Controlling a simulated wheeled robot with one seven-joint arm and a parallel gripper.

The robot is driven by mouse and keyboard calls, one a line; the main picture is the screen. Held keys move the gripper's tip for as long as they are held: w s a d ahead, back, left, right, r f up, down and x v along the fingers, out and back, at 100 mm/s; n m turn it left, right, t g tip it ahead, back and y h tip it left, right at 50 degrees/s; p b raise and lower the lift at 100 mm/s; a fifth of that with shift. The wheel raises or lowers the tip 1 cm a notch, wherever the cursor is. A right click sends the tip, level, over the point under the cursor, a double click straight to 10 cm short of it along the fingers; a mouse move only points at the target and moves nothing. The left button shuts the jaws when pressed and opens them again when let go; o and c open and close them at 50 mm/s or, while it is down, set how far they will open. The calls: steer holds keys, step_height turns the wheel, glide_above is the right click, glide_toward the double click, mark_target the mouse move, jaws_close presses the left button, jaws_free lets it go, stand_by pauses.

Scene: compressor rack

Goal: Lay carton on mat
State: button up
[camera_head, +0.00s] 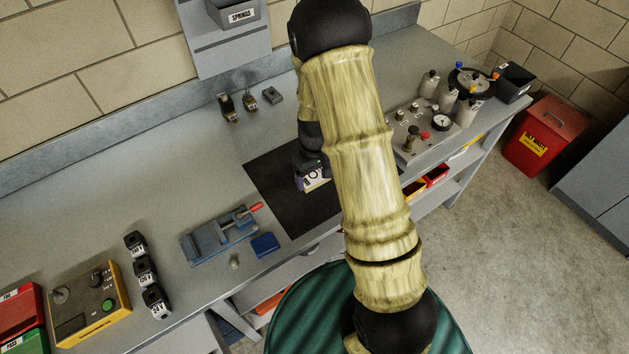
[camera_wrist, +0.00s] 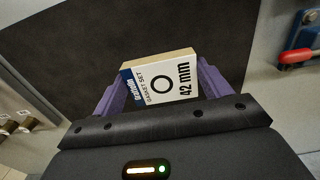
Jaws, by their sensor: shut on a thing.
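The carton (camera_wrist: 163,80) is a small white, blue and tan box marked "GASKET SET 42 mm". My gripper (camera_wrist: 160,88) is shut on it, with a purple finger at each side in the wrist view. In the head view the carton (camera_head: 316,179) shows partly below my gripper (camera_head: 312,172), over the mat. The black mat (camera_head: 276,192) lies flat on the grey bench, and its right part is hidden behind my arm. The mat (camera_wrist: 120,40) also fills the background of the wrist view. I cannot tell whether the carton touches the mat.
A blue vise (camera_head: 220,235) with a red-tipped handle and a blue block (camera_head: 265,245) stand left of the mat. Small parts (camera_head: 250,101) sit behind it. A valve panel (camera_head: 425,133) stands to the right. The bench left of the mat has free room.

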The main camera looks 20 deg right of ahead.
mark_target(315, 177)
step_height(315, 177, down, 4)
steer(key=shift+w+r, duration=0.1)
steer(key=shift+r, duration=0.15)
steer(key=shift+f, duration=0.15)
steer(key=o, duration=1)
step_height(315, 177, up, 12)
steer(key=shift+r+b, duration=0.2)
steer(key=shift+b, duration=0.55)
